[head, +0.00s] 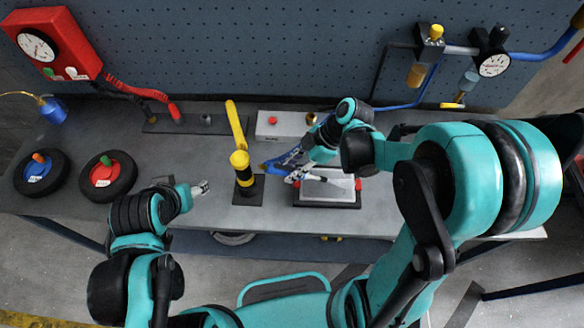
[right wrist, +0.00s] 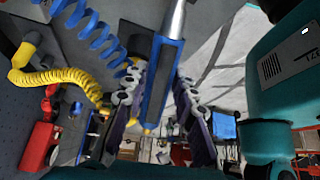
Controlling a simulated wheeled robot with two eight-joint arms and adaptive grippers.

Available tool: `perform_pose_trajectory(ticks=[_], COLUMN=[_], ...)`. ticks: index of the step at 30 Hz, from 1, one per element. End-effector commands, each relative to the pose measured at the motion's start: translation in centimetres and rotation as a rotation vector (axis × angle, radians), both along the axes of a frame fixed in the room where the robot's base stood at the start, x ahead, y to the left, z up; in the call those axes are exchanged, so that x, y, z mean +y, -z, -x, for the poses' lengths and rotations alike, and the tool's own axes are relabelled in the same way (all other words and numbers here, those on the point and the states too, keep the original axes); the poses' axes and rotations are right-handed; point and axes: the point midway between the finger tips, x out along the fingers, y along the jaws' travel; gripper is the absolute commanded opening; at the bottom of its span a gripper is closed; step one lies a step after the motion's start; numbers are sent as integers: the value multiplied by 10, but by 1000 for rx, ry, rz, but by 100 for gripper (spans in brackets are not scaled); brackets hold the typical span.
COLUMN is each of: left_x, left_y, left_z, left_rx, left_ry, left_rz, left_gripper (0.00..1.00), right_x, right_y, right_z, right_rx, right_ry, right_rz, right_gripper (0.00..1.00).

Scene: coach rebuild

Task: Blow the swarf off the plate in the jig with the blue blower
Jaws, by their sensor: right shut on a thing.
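My right gripper (head: 299,168) is shut on the blue blower (head: 272,164) and holds it above the bench, at the upper left of the jig. In the right wrist view the blower (right wrist: 163,85) lies between the two fingers, with a grey metal tube at its upper end. The pale plate (head: 328,190) lies in the jig, which has red knobs at its sides. My right gripper and arm partly cover the jig. Swarf is too small to make out. My left gripper (head: 201,188) is over the front left bench, apart from the jig; its jaws are unclear.
A yellow post (head: 240,160) stands just left of the blower. A grey box with a red button (head: 272,120) is behind. Two dark discs (head: 108,174) lie at the left. A blue hose (head: 405,103) runs at the back right.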

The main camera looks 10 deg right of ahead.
Motion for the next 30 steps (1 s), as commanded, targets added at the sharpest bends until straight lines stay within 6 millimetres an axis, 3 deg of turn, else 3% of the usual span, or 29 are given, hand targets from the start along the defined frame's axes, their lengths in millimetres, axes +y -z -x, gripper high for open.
perform_pose_trajectory(ticks=[5, 21, 30], left_x=[0, 0, 0], left_y=[-5, -46, -45], left_z=[0, 0, 0], left_rx=[0, 0, 0], left_ry=[0, 0, 0], left_rz=[0, 0, 0], left_gripper=[60, 60, 60], right_x=[0, 0, 0], right_y=[-7, -61, -60], right_z=[0, 0, 0], right_rx=[0, 0, 0], right_ry=[0, 0, 0], right_rz=[-1, 0, 0], right_gripper=[0, 0, 0])
